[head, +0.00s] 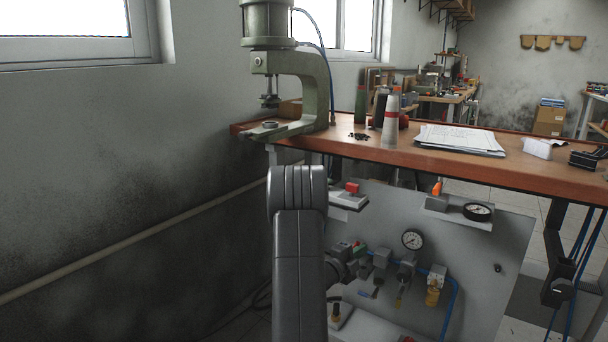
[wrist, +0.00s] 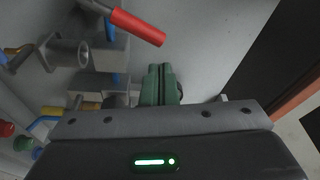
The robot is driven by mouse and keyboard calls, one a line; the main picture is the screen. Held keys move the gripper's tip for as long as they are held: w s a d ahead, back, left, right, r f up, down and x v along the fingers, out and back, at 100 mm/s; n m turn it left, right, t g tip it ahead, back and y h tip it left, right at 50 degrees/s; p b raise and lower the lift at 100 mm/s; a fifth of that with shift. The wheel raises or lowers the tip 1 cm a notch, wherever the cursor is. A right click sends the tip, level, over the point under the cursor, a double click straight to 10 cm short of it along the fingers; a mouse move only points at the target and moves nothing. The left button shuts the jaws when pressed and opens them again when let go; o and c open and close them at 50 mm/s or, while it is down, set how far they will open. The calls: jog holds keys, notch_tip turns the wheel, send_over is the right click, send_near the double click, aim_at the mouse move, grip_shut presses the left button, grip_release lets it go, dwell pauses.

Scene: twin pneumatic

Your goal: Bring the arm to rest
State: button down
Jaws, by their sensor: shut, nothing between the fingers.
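My arm (head: 298,255) rises in the lower middle of the head view, in front of the bench and the pneumatic panel. My gripper (wrist: 160,70) shows in the wrist view, with its green fingers shut together and nothing between them. Its fingers point toward the grey panel (wrist: 205,45). A red-ended lever (wrist: 137,27) is above and to the left of the fingertips; I cannot tell the gap between them. In the head view the gripper is hidden behind the arm or too unclear to make out.
The wooden bench (head: 480,165) carries a green press (head: 318,85), bottles, a paper stack (head: 460,138) and a white box (head: 537,148). Below it, the panel (head: 480,250) holds gauges (head: 412,239), valves and blue tubing. A pipe (head: 150,237) runs along the left wall.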

notch_tip(320, 180, down, 8)
jog(key=s+d+m+g+y+p, duration=0.1)
jog(key=m+p, duration=0.3)
jog(key=m, duration=0.7)
jog(key=shift+s+d+m+y, duration=0.2)
jog(key=shift+d+m+y, duration=0.1)
jog(key=shift+d+y, duration=0.55)
jog(key=shift+a, duration=0.1)
